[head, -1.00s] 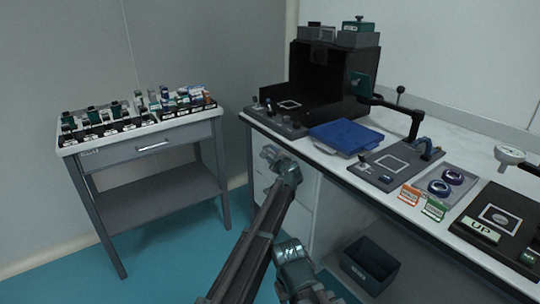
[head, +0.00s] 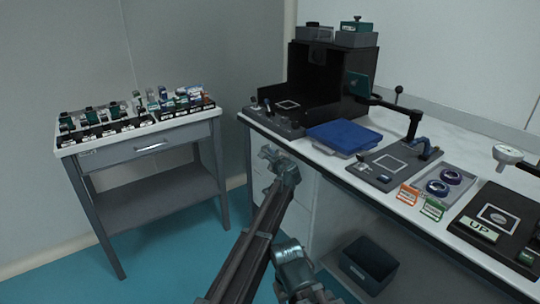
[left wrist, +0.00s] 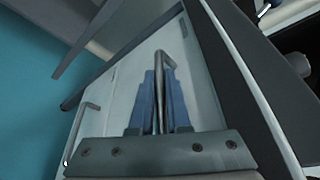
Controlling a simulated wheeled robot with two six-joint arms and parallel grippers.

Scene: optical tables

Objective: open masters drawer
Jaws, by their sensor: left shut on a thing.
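My left gripper (head: 268,154) is at the upper front of the white drawer unit (head: 301,206) under the long bench. In the left wrist view its two blue-grey fingers (left wrist: 160,100) are shut on a grey bar handle (left wrist: 165,62) on a pale drawer front (left wrist: 125,85). A second handle (left wrist: 84,118) shows on the neighbouring front, beyond a seam. No readable label names the masters drawer. My arm hides part of the unit in the head view. I cannot tell whether the held drawer stands out from the unit.
The bench top (head: 345,175) overhangs the drawer unit. A dark bin (head: 369,262) stands below at right. A grey side table (head: 150,148) stands at left, with clear blue floor between.

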